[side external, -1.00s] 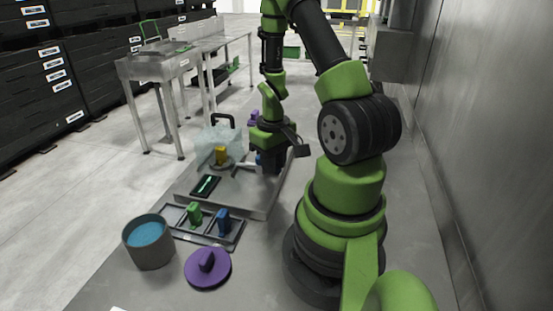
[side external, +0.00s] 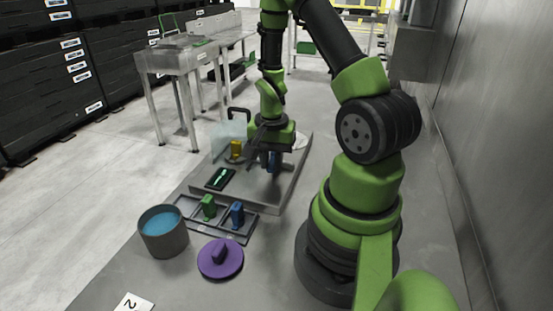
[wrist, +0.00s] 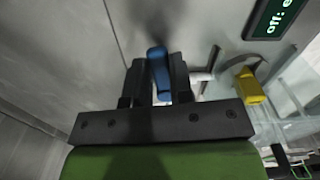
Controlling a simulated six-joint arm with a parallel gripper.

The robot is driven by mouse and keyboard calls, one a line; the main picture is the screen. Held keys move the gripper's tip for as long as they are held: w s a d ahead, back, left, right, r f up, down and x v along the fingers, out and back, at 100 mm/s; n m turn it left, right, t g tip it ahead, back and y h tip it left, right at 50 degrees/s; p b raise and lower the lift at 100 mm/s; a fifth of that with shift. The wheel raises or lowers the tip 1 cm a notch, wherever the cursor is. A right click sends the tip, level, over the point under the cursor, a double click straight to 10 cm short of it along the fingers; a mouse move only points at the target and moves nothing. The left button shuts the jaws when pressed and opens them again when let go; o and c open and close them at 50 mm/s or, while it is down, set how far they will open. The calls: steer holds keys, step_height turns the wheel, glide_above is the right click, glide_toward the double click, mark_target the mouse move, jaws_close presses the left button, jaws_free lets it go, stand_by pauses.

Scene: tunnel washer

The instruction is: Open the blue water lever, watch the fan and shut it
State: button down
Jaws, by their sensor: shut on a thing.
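The blue lever (wrist: 159,72) stands between the fingers of my gripper (wrist: 157,80) in the wrist view. The fingers are shut on it. In the side view the gripper (side external: 272,158) is low over the right part of the grey panel (side external: 262,192), and the lever is mostly hidden by it. A small dark display (side external: 220,178) lies on the panel; in the wrist view its green text (wrist: 276,20) begins "off:" and is cut by the frame edge. I cannot clearly make out the fan; a dark blurred shape shows beyond the lever.
A yellow lever (side external: 236,150) and a clear tank (side external: 228,131) are left of the gripper. In front are a tray (side external: 233,226) with green and blue blocks, a tub of blue content (side external: 162,243) and a purple lid (side external: 220,262). A metal wall (side external: 490,150) is at right.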

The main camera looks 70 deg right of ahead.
mark_target(269, 164)
steer(key=shift+w+m, duration=0.3)
steer(key=shift+m, duration=0.5)
steer(key=c, duration=1)
jaws_free()
step_height(269, 164, up, 10)
